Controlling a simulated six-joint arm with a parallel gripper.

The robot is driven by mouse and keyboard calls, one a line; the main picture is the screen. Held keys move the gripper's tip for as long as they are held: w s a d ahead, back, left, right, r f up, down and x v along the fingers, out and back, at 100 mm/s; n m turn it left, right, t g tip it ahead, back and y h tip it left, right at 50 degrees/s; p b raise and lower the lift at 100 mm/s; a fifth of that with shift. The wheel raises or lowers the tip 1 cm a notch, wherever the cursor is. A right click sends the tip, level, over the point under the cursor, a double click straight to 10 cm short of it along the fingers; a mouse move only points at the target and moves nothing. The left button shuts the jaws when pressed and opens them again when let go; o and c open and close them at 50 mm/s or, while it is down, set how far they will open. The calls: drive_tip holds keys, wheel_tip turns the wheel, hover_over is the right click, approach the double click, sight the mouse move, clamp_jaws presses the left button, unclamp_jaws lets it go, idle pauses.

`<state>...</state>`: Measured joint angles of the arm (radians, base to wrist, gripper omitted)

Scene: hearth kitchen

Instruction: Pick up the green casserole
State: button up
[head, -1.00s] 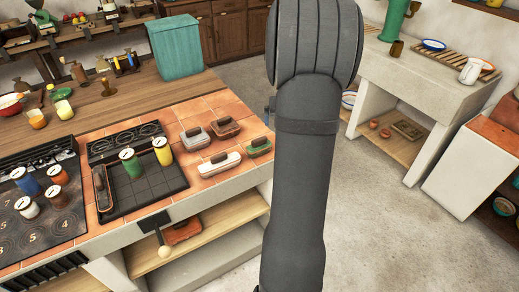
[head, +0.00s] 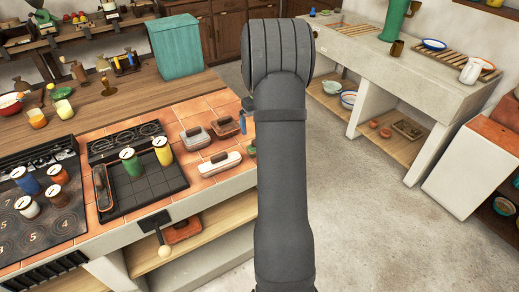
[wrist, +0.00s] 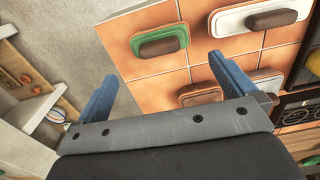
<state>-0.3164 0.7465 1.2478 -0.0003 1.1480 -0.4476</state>
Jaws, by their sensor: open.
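The green casserole (wrist: 138,46) has a brown handle on its lid and sits on the orange tiles in the wrist view. In the head view my arm hides nearly all of it. My gripper (wrist: 162,68) is open and empty, its two blue fingers spread wide. In the wrist view the casserole appears ahead of the gap between the fingertips, apart from both. One blue finger shows beside my arm in the head view (head: 243,124).
A white casserole (head: 220,162) stands close to the green one, with a grey casserole (head: 195,138) and a reddish-brown one (head: 223,127) behind. A black tray (head: 140,183) with canisters lies to the left. The counter edge drops to open floor on the right.

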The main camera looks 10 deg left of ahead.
wheel_tip(320, 180, down, 10)
drive_tip(key=shift+r, duration=0.1)
drive_tip(key=c, duration=0.7)
drive_tip(key=shift+w, duration=0.1)
drive_tip(key=shift+c, duration=0.2)
drive_tip(key=shift+r, duration=0.1)
